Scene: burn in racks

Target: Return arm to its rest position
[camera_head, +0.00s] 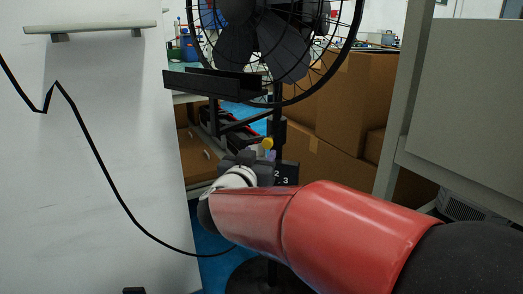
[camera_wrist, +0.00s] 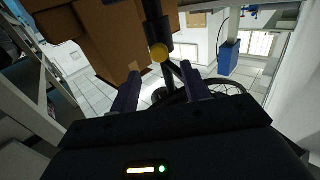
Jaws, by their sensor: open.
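My gripper (camera_wrist: 160,88) shows in the wrist view with its two dark fingers spread apart. No object is held between them. Beyond the fingertips are a black pole and a round yellow knob (camera_wrist: 159,53). In the head view my red arm stretches from the lower right toward the middle. My gripper is small at its far end there and partly hidden by the wrist. The yellow knob (camera_head: 267,142) appears just above that end. Whether the fingers touch the pole or knob cannot be told.
A black fan (camera_head: 240,40) on a stand is ahead. A white panel (camera_head: 95,170) with a handle and black cable stands at left. Cardboard boxes (camera_head: 350,105) are stacked behind. A grey rack frame (camera_head: 405,100) rises at right, close beside my arm.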

